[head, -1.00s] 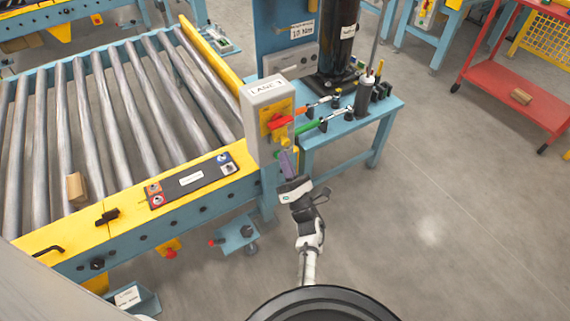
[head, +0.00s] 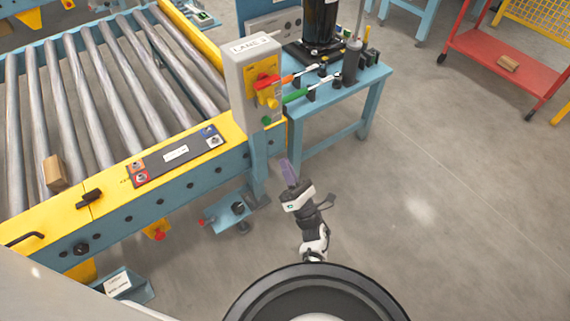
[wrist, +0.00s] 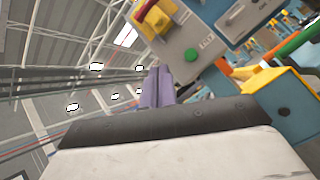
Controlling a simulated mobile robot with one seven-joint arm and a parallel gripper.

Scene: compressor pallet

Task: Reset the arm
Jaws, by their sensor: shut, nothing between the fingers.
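My gripper (head: 288,172) is in front of the roller conveyor's right corner, over open floor. Its purple fingers are together with nothing between them. In the wrist view the closed fingers (wrist: 157,88) point up toward the ceiling, with the control box at upper right. My arm reaches up from the bottom of the head view, bent close to my body.
The grey lane control box (head: 252,85) with its red and yellow switch stands just beyond my gripper. A roller conveyor (head: 70,221) fills the left. A blue bench (head: 375,78) holds a black cylinder and handled tools. A red cart (head: 500,65) stands far right. Floor between is clear.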

